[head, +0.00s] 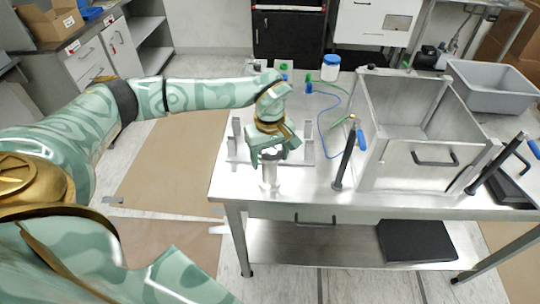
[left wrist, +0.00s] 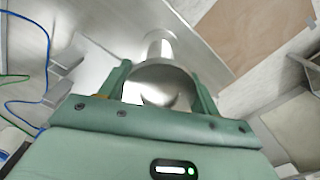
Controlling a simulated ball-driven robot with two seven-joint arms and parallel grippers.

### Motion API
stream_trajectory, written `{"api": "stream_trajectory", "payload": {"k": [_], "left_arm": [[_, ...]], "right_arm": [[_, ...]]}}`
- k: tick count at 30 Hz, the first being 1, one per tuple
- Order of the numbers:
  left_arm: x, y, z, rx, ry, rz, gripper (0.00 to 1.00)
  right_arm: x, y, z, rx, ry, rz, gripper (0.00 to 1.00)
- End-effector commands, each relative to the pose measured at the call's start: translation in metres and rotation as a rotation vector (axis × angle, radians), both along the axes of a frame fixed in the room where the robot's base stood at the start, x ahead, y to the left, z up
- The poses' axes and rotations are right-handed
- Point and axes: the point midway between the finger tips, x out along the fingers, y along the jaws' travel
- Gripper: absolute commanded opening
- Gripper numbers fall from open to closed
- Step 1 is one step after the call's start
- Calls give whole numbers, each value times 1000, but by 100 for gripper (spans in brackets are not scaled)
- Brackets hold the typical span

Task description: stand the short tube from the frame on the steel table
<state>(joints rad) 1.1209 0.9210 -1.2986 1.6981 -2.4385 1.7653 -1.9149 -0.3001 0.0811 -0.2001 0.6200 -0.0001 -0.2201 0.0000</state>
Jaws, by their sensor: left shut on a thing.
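My left gripper (head: 269,156) reaches over the near left part of the steel table (head: 320,197) and is shut on the short tube (head: 269,175), a shiny metal cylinder held upright below the fingers. I cannot tell whether the tube's lower end touches the table top. The frame (head: 236,140), a light metal stand with upright posts, is on the table just behind the gripper and is partly hidden by it. My right gripper is not in view.
A large open steel box (head: 405,165) fills the right of the table, with black-handled clamps beside it. A grey bin (head: 490,85) stands behind it. The table's front left is clear.

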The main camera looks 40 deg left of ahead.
Motion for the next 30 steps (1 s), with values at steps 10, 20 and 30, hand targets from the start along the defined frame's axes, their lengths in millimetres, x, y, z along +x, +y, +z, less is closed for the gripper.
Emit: {"api": "stream_trajectory", "payload": {"k": [10, 20, 30], "left_arm": [[0, 0, -2, 0, 0, 0, 84], [0, 0, 3, -1, -1, 0, 84], [1, 0, 74, 1, -6, 0, 84]], "right_arm": [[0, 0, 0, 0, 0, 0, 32], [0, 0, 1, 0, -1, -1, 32], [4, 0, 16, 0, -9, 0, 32]]}}
